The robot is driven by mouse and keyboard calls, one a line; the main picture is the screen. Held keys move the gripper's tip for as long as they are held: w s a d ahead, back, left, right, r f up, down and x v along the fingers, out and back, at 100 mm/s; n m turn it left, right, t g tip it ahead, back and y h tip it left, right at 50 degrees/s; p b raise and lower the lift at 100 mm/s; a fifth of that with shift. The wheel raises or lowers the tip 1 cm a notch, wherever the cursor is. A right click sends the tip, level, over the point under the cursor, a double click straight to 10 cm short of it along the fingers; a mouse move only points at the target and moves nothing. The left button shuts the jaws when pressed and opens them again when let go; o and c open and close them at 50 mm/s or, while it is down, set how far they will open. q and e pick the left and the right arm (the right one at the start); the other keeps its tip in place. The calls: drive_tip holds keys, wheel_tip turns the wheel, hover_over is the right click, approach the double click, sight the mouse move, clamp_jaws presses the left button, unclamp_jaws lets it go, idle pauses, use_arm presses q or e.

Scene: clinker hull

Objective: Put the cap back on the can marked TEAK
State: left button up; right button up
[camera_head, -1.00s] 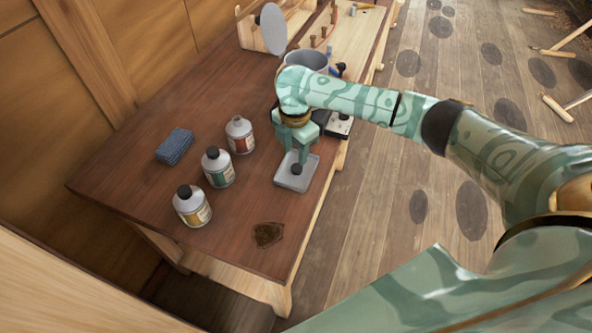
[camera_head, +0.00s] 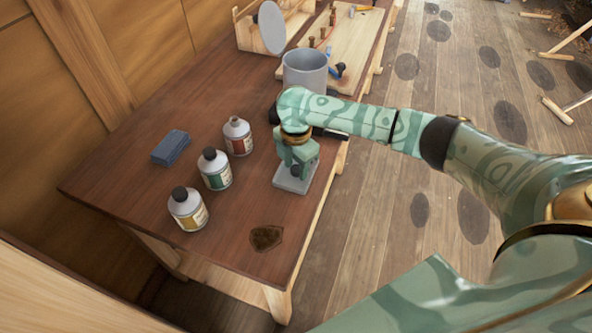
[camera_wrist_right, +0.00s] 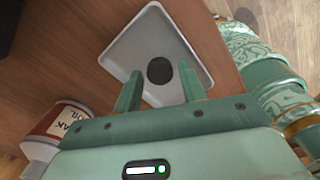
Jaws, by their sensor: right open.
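The can marked TEAK (camera_head: 238,138) has a red label and a bare neck with no black cap; it stands at the far end of a row of three cans. In the right wrist view its label (camera_wrist_right: 66,122) shows in part at the lower left. A round black cap (camera_wrist_right: 159,70) lies in a shallow grey tray (camera_wrist_right: 122,55). My right gripper (camera_wrist_right: 160,78) is open over the tray, its two fingers on either side of the cap's near side, not visibly gripping it. In the head view the gripper (camera_head: 297,164) partly covers the tray. My left gripper is out of view.
A can with a green label (camera_head: 216,173) and one with a yellow label (camera_head: 189,211) wear black caps. A blue-grey block (camera_head: 171,147) lies left of the cans. A grey pot (camera_head: 305,70) stands behind my gripper. The near table area beside a dark stain (camera_head: 266,237) is clear.

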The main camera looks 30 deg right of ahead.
sight(298, 170)
drive_tip(key=c, duration=0.7)
drive_tip(key=shift+r, duration=0.15)
drive_tip(key=shift+r, duration=0.3)
drive_tip(key=r, duration=0.1)
drive_tip(key=r+p, duration=0.2)
drive_tip(key=shift+s+d+r, duration=0.1)
drive_tip(key=shift+s+r, duration=0.2)
drive_tip(key=s+d+r+p, duration=0.1)
drive_tip(key=s+r+p, duration=0.1)
drive_tip(key=s+r, duration=0.1)
drive_tip(key=s+d+r+p, duration=0.1)
drive_tip(key=s+r+p, duration=0.1)
drive_tip(key=s, duration=0.3)
drive_tip(key=s+d+r+p, duration=0.2)
drive_tip(key=s+r, duration=0.1)
drive_tip(key=s, duration=0.2)
drive_tip(key=shift+r, duration=0.3)
drive_tip(key=shift+w, duration=0.1)
